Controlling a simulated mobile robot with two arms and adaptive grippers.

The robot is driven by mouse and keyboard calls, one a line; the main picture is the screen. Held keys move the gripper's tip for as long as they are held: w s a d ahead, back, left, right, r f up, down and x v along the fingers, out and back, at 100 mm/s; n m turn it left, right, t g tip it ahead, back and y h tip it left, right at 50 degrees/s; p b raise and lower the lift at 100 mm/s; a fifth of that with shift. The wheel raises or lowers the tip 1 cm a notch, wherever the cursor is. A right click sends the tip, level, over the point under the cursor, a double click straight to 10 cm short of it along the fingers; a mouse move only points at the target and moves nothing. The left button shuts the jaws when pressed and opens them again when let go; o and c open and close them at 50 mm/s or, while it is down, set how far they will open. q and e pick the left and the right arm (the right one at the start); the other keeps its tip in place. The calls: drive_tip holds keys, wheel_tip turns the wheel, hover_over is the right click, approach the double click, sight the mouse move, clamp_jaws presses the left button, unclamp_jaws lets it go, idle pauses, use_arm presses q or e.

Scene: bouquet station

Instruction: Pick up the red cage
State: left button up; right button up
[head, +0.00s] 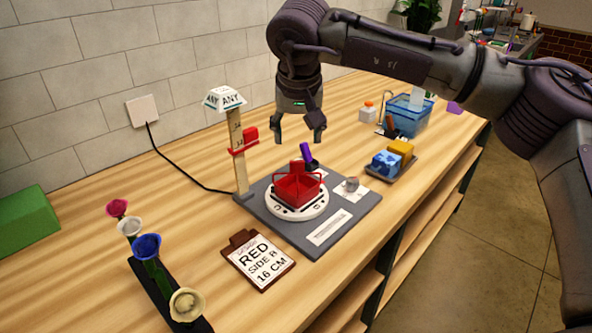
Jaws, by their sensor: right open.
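The red cage (298,187) sits on a round white turntable (290,213) on a grey board (345,214). It looks like an open red frame with a raised part at the back. My right gripper (299,136) hangs above and behind the cage, fingers pointing down and spread apart. My left gripper does not show.
A wooden post (238,155) with a red slider stands left of the cage. A clipboard (259,260) reads "RED SIDE B 16 CM". Flowers (148,247) stand front left. A tray of sponges (387,163) and a blue bin (409,118) are right.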

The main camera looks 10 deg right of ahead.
sight(297, 162)
drive_tip(key=x, duration=0.7)
drive_tip(key=p+x, duration=0.1)
drive_tip(key=shift+s+f, duration=0.2)
drive_tip(key=shift+f, duration=0.2)
drive_tip(key=shift+w+f, duration=0.15)
drive_tip(key=shift+f, duration=0.2)
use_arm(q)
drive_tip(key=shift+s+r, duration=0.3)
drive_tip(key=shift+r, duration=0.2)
use_arm(e)
drive_tip(key=c, duration=1)
